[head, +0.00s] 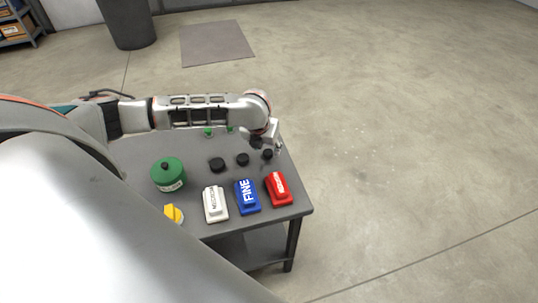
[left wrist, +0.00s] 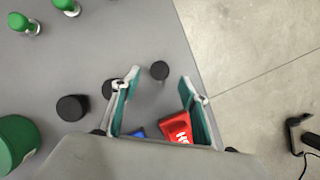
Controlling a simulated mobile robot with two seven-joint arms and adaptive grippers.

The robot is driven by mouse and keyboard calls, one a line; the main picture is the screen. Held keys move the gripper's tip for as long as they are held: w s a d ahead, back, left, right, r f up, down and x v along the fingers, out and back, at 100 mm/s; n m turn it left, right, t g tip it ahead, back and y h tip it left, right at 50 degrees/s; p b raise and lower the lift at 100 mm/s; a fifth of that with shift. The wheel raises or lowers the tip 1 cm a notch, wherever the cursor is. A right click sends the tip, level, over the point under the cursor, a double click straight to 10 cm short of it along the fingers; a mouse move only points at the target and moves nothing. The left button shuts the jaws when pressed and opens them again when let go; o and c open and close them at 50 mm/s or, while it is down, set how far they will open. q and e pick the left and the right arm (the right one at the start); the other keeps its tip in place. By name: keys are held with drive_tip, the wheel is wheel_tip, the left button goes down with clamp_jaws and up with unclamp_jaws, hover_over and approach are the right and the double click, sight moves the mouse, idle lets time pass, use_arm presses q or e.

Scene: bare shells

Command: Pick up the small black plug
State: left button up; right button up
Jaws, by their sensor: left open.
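The small black plug (head: 267,154) stands on the grey table near its right edge, the smallest of three black round plugs in a row. In the left wrist view the small plug (left wrist: 160,70) shows between and just beyond the open fingertips. My left gripper (head: 277,148) is over the table at the plug, open and empty; its fingers (left wrist: 160,79) are spread on both sides. I cannot tell its exact height above the plug. The medium plug (head: 242,159) and the large plug (head: 217,164) stand to the left. My right gripper is not in view.
Red (head: 279,188), blue (head: 247,195) and white (head: 215,204) labelled blocks stand along the table's front. A green canister (head: 168,174) and a yellow item (head: 173,214) are at left. Small green-topped pieces (left wrist: 66,6) stand behind. Open floor lies right of the table.

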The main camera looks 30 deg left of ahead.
sight(268, 152)
use_arm(q)
drive_tip(key=b+x, duration=0.1)
drive_tip(key=x, duration=0.3)
drive_tip(key=shift+s+f, duration=0.1)
drive_tip(key=shift+f, duration=0.15)
drive_tip(key=shift+r, duration=0.1)
drive_tip(key=c, duration=1.1)
drive_tip(key=shift+r, duration=0.1)
